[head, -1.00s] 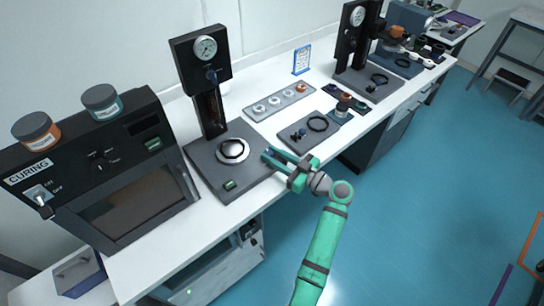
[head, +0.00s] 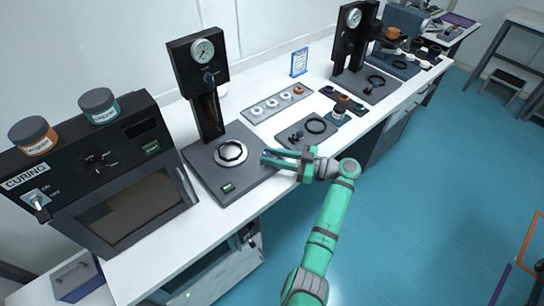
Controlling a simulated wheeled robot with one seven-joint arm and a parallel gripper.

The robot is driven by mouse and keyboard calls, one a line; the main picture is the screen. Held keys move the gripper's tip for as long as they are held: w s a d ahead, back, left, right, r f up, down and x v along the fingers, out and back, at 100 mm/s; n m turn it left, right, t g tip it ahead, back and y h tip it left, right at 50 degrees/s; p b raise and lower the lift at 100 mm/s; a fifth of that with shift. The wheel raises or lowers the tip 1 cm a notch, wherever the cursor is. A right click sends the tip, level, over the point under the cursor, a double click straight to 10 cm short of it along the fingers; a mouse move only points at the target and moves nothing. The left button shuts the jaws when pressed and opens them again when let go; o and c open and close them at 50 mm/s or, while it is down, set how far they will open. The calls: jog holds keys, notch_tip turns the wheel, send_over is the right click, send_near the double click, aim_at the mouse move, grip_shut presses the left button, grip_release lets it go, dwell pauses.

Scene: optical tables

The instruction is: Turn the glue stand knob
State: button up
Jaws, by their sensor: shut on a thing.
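The glue stand (head: 205,125) appears to be the black column with a round gauge and an amber tube, left of centre. A small dark-blue knob (head: 209,77) sits on its head below the gauge (head: 202,51). Its grey base (head: 228,189) carries a round silver plate (head: 230,152). My green gripper (head: 266,158) is low over the right edge of this base, right of the plate and well below the knob. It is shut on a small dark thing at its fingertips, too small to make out.
A black curing oven (head: 130,200) with two jars on top stands at left. A grey tray of rings (head: 280,103) and a grey plate with a black ring (head: 315,125) lie at right. A second gauge stand (head: 350,45) is farther back. Open floor lies at right.

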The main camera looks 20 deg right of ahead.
jog(key=shift+a, duration=0.1)
jog(key=o, duration=1.1)
jog(key=shift+f, duration=0.1)
jog(key=shift+c, duration=0.2)
jog(key=v, duration=1)
jog(key=shift+s+d, duration=0.25)
jog(key=shift+d, duration=0.1)
